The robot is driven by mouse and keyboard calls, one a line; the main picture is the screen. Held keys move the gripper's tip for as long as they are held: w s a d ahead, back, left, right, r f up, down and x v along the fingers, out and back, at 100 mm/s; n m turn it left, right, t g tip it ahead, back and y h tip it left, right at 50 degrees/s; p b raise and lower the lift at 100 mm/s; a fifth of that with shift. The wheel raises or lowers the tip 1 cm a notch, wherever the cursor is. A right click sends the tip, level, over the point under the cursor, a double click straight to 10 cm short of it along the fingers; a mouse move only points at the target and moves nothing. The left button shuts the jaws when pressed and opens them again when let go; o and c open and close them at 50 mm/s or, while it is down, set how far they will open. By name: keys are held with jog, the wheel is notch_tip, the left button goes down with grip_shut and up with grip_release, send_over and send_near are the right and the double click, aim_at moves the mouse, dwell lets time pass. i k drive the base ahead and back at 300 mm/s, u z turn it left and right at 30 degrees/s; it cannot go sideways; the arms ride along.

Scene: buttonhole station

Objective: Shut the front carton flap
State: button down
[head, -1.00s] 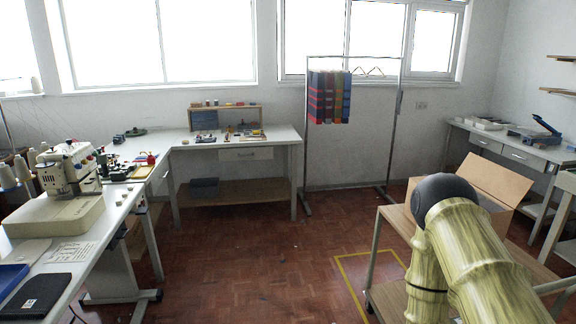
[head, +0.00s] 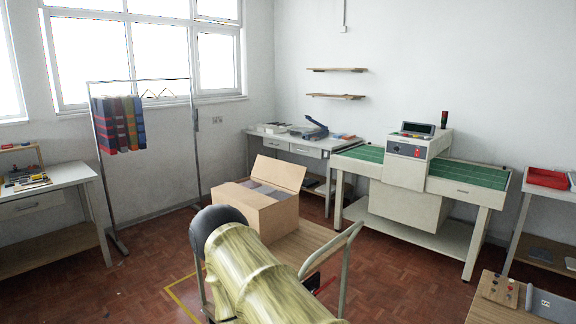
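Grey folded-looking contents show inside. The carton's near left part is partly hidden behind my arm, so I cannot tell how the front flap lies. My arm rises from the bottom of the picture in front of the trolley. My gripper is not visible.
The trolley has a grey handle (head: 345,260) at its right. A machine with green belts (head: 465,183) stands behind at the right. A garment rack (head: 194,150) stands at the left. Red floor is clear between the rack and the trolley.

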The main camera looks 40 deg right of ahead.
aim_at(290, 175)
jog(key=u, duration=0.55)
jog(key=k, duration=0.1)
jog(key=z, duration=1.55)
jog(key=i, duration=1.25)
jog(key=z, duration=0.35)
